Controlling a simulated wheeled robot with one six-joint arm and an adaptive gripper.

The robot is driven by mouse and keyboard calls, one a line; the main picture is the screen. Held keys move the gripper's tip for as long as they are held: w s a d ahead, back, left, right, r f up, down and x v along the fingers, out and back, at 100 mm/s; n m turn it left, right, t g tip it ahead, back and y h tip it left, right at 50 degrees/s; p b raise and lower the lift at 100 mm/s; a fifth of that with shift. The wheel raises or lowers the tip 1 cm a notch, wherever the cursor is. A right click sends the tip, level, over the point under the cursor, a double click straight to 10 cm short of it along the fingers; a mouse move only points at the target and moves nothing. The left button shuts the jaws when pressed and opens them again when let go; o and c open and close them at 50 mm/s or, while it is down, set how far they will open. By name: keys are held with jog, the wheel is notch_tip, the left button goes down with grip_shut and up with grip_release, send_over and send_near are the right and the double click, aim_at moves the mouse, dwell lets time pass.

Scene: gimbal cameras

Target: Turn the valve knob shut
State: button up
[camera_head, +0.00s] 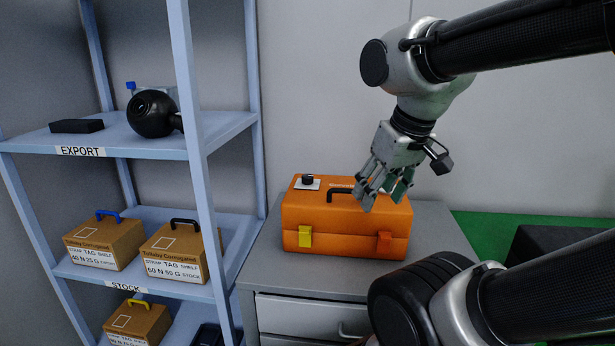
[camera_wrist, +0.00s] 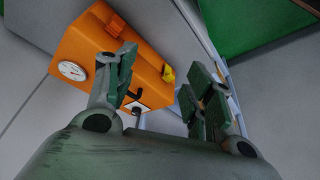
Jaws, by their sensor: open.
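An orange case (camera_head: 345,228) stands on a grey cabinet top, with a black handle (camera_head: 343,194) on its lid. A small black knob (camera_head: 307,179) sits on a white plate (camera_head: 313,186) at the lid's left end. My gripper (camera_head: 381,203) is open, pointing down over the right part of the case, to the right of the knob and apart from it. In the wrist view, the case (camera_wrist: 82,42) shows between and behind my spread fingers (camera_wrist: 160,66), with a round white dial (camera_wrist: 72,70). A white plate with a dark part is partly hidden by a finger there.
A blue shelf rack (camera_head: 205,170) with labelled boxes (camera_head: 104,243) stands close on the left. The grey cabinet top (camera_head: 262,262) has little room around the case. A green surface (camera_head: 495,232) with a dark block (camera_head: 560,247) is on the right.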

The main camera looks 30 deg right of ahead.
notch_tip(320, 180, down, 2)
jog(key=w+g, duration=0.1)
jog(key=w, duration=0.1)
jog(key=m+g, duration=0.4)
jog(key=m, duration=0.3)
send_over(308, 176)
jog(key=s, duration=0.6)
notch_tip(308, 176, down, 3)
jog(key=shift+s+a+r, duration=0.1)
jog(key=shift+s+r, duration=0.05)
jog(key=shift+r, duration=0.05)
jog(key=w+m, duration=0.2)
jog(key=w, duration=0.1)
jog(key=shift+w+f, duration=0.1)
jog(key=shift+w, duration=0.2)
jog(key=w+r+m, duration=0.1)
jog(key=w+r+m+t, duration=0.1)
jog(key=w+m, duration=0.1)
jog(key=shift+w+r+m, duration=0.15)
jog(key=shift+r+m, duration=0.15)
jog(key=shift+r, duration=0.05)
jog(key=shift+r+m, duration=0.35)
jog(key=shift+m, duration=0.45)
jog(key=shift+f+m, duration=0.1)
jog(key=shift+m, duration=0.6)
jog(key=shift+f, duration=0.35)
notch_tip(308, 176, down, 7)
